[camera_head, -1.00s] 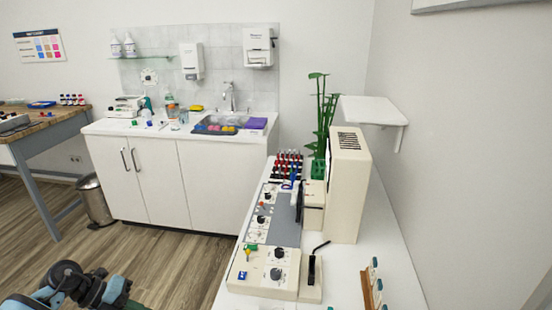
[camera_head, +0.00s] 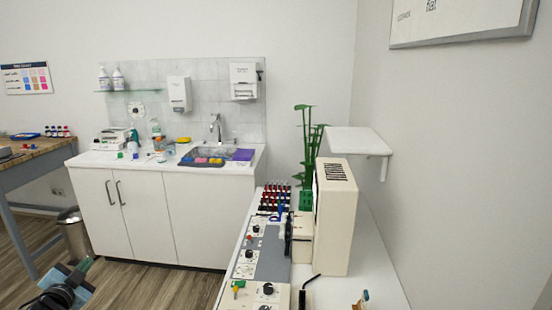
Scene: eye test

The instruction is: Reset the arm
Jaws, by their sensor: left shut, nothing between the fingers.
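My left gripper (camera_head: 84,265) shows at the lower left corner, at the end of my dark and teal left arm. Its fingers look shut, with nothing visible between them. It is in front of the white sink cabinet (camera_head: 120,215) and above the wood floor, apart from the furniture in the picture. Most of the left arm is cut off by the frame edge. My right gripper is not in view.
A metal bin (camera_head: 74,232) and a wooden table (camera_head: 38,152) stand at left. A white wall shelf (camera_head: 352,141) juts out. Floor shows between cabinet and bench.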

